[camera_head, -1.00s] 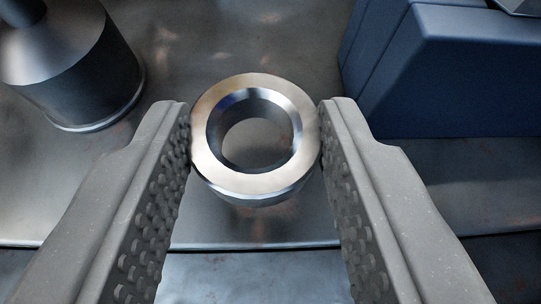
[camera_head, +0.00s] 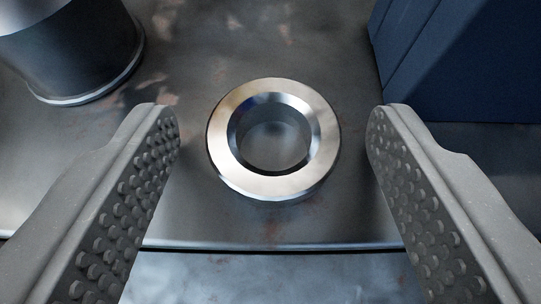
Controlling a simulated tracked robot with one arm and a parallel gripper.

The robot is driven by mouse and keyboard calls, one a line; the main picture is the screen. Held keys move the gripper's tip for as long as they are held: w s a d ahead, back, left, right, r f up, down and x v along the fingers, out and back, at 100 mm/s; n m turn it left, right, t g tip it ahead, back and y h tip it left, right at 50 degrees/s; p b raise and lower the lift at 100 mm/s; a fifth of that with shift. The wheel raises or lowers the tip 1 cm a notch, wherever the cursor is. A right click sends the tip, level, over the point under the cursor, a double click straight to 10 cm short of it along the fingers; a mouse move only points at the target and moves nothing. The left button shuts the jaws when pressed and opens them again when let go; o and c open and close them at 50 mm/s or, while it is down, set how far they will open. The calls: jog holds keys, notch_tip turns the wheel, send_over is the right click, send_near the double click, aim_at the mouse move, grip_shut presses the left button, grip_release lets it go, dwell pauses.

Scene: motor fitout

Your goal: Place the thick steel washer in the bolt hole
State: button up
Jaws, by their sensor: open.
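The thick steel washer (camera_head: 228,165) is a shiny ring with a wide bore. It lies flat on the grey metal surface, in the middle of the head camera view. My gripper (camera_head: 272,112) is open, with one studded finger on each side of the washer. A clear gap shows between the washer and each finger, so neither touches it. No bolt hole can be made out; only plain metal shows through the washer's bore.
A dark steel cylinder (camera_head: 70,50) with a pale rim at its base stands at the upper left. A dark blue block (camera_head: 460,65) stands at the upper right. The metal plate (camera_head: 200,225) ends at a front edge below the washer.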

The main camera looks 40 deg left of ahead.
jog(key=p+v, duration=0.2)
jog(key=v, duration=1)
